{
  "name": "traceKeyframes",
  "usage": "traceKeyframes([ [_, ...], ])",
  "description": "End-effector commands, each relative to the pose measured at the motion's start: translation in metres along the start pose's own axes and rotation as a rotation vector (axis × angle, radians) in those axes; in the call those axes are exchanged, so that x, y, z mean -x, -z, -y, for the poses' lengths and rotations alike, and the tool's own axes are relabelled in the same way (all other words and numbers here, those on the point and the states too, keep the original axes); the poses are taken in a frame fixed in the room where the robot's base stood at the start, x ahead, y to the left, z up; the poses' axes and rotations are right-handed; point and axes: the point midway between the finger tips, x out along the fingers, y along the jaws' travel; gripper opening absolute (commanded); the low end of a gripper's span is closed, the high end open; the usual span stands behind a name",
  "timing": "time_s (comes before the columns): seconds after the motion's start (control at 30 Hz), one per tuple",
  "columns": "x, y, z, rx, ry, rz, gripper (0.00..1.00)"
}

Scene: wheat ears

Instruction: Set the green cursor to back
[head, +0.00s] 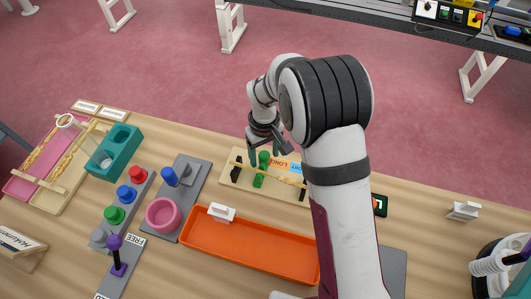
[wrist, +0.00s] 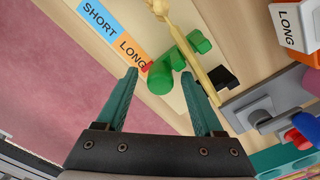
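The green cursor (head: 261,171) stands on a pale measuring board (head: 233,183), beside a wheat ear (head: 285,178) that lies along the board. In the wrist view the green cursor (wrist: 175,66) is just beyond and partly between my fingertips, with the wheat ear (wrist: 185,45) to its right. My gripper (head: 268,151) is above the board, at the cursor's far side. In the wrist view my gripper (wrist: 160,76) has its two teal fingers wide apart with nothing clasped. Whether a finger touches the cursor I cannot tell.
An orange tray (head: 190,247) lies in front of the board, with a white block (head: 222,213) at its rim. A grey plate with a pink ring (head: 163,214) and a blue knob (head: 169,176) is left. A blue and orange SHORT/LONG strip (wrist: 100,22) borders the cursor.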

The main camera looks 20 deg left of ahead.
Motion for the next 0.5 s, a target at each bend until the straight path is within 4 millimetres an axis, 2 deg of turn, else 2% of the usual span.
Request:
traceKeyframes([
  [0.27,0.002,0.0,0.0,0.0,0.0,0.001,0.69],
  [0.37,0.013,0.0,0.0,-0.001,0.0,-0.001,0.69],
  [0.5,0.046,0.001,0.0,-0.001,-0.001,-0.004,0.69],
])
